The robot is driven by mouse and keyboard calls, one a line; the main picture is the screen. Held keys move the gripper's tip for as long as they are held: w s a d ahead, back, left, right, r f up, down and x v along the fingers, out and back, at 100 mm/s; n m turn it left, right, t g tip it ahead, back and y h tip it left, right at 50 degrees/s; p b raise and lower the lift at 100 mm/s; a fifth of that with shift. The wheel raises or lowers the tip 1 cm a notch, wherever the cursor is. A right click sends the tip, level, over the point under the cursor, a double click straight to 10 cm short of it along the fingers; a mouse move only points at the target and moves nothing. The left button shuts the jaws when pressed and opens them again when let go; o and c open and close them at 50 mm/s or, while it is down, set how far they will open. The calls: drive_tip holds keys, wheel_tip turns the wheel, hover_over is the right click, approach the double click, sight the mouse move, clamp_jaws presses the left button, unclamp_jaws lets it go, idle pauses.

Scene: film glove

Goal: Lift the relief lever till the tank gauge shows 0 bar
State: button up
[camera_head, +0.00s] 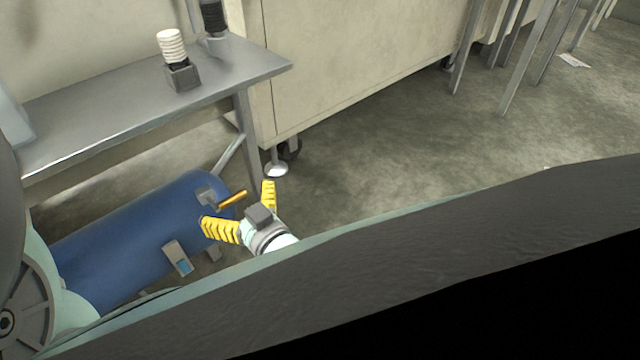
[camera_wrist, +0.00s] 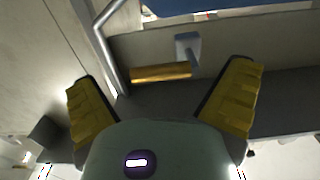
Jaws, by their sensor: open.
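The blue tank (camera_head: 130,240) lies on the floor under the metal bench at the left in the head view. The relief lever, a yellow-orange bar (camera_head: 232,199), sticks out from a grey fitting (camera_head: 206,194) at the tank's right end. My gripper (camera_head: 237,207) has yellow ribbed fingers spread wide near the lever. In the wrist view the lever (camera_wrist: 161,72) lies across the space ahead of the open fingers (camera_wrist: 163,95), and I see no contact. A small grey box with a blue face (camera_head: 180,260) is on the tank's side; I cannot read any gauge value.
The bench (camera_head: 130,100) stands above the tank, with its leg (camera_head: 247,135) close behind my gripper. A beige cabinet on casters (camera_head: 350,60) is to the right. Floor is clear right of the gripper (camera_head: 400,150). A dark slab hides the lower right.

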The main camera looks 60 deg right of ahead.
drive_tip(key=shift+x, duration=0.75)
drive_tip(key=shift+a, duration=0.1)
drive_tip(key=shift+c, duration=0.3)
drive_tip(key=c, duration=1.1)
